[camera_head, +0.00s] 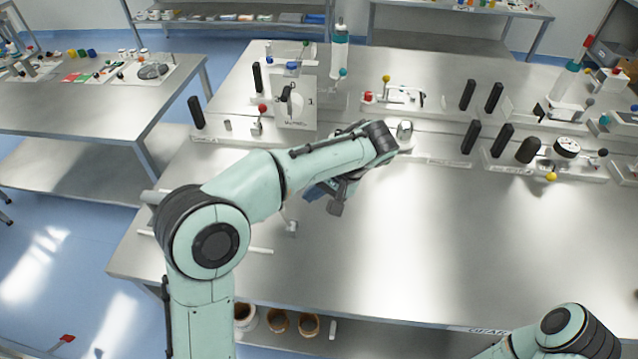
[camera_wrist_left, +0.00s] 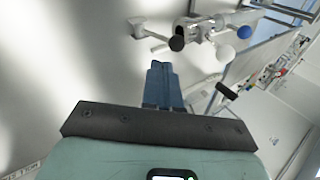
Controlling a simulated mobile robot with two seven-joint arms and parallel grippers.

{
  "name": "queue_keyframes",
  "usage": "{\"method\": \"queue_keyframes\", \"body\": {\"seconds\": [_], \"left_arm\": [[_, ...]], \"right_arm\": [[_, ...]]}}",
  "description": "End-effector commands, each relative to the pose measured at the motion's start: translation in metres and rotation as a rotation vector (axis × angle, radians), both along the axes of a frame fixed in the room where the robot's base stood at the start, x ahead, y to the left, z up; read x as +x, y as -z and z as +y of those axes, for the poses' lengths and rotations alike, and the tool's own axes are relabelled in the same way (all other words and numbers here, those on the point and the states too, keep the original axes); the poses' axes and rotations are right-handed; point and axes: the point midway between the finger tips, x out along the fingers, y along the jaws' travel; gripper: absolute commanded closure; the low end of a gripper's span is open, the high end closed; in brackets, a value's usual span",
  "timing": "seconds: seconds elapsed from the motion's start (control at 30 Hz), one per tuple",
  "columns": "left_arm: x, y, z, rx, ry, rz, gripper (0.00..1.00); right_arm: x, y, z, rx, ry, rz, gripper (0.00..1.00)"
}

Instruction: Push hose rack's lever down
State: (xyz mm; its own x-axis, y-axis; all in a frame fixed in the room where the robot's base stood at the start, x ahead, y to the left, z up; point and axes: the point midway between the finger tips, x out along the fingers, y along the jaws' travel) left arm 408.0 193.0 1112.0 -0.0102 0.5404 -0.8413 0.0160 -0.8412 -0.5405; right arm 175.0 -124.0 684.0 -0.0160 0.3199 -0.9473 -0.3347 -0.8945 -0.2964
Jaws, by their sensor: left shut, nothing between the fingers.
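My left gripper (camera_head: 315,192) is shut and empty, above the near left part of the steel table. Its blue fingers, pressed together, also show in the left wrist view (camera_wrist_left: 162,85). Just beyond the fingertips in that view is a white fixture (camera_wrist_left: 194,28) with a black knob (camera_wrist_left: 177,43), a white knob (camera_wrist_left: 225,53) and a blue knob (camera_wrist_left: 221,21). The fingers look apart from it. I cannot tell for sure whether it is the hose rack or which knob is its lever. In the head view, my left arm hides part of the table. My right gripper is out of view.
A small pale fitting (camera_head: 291,227) and a white bar (camera_head: 260,250) lie beside my left arm. A white panel fixture (camera_head: 296,103) and a red-knobbed lever (camera_head: 262,108) stand behind it. Gauges and black handles line the back right. The table's front middle is clear.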

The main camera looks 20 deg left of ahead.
Motion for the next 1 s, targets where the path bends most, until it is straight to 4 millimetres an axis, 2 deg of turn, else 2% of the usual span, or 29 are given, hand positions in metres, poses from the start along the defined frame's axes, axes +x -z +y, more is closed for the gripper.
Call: {"method": "queue_keyframes", "body": {"seconds": [0.03, 0.23, 0.33, 0.5, 1.0], "left_arm": [[-0.002, 0.013, 0.008, 0.002, -0.004, 0.006, 1.00], [-0.002, 0.047, 0.030, 0.001, -0.003, 0.004, 1.00], [-0.001, 0.051, 0.045, 0.001, -0.004, 0.000, 1.00], [-0.001, 0.058, 0.059, 0.000, -0.001, -0.001, 1.00], [-0.006, 0.061, 0.065, -0.007, -0.001, -0.002, 1.00]], "right_arm": [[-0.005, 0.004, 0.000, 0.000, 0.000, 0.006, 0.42], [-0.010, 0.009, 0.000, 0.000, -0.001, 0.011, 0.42], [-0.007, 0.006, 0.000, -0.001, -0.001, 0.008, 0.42], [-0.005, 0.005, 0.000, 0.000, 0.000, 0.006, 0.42], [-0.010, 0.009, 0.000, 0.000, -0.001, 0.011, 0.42]]}}
